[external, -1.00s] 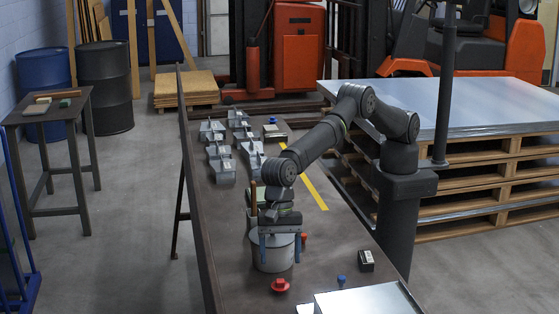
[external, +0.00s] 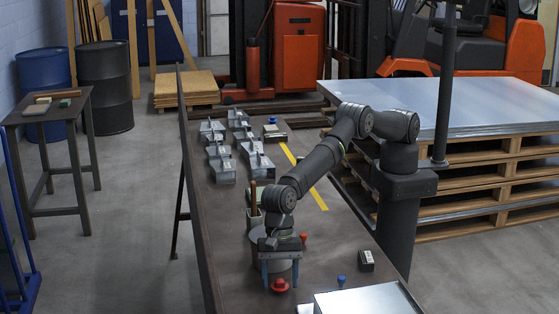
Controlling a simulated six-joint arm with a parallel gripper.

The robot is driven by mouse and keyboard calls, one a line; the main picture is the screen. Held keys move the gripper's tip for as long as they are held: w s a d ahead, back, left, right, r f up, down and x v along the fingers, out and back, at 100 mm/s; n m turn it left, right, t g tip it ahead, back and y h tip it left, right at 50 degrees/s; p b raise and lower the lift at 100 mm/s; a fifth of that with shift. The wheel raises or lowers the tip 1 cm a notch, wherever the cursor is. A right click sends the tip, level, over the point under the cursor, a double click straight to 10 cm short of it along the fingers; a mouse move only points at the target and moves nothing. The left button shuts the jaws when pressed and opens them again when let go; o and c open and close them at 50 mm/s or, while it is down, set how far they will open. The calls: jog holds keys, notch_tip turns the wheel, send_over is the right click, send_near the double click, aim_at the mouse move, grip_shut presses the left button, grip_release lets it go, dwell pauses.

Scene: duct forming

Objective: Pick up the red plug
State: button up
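The red plug (external: 280,285) stands on the dark bench near its front, just in front of the grey round can (external: 255,240). My gripper (external: 280,280) points down over the plug, with its two blue fingers apart on the left and right of it. The fingers look open, and a gap shows between each finger and the plug. A second, smaller red piece (external: 303,238) is behind the gripper, to the right of the can. The gripper covers part of the can.
A blue plug (external: 341,281) and a small black box (external: 366,261) are to the right. A shiny metal sheet (external: 370,301) lies at the front right. Several grey duct pieces (external: 222,168) stand farther back. A yellow stripe (external: 312,190) crosses the bench.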

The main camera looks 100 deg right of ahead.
jog(key=c, duration=0.7)
jog(key=shift+r, duration=0.1)
jog(key=shift+c, duration=0.2)
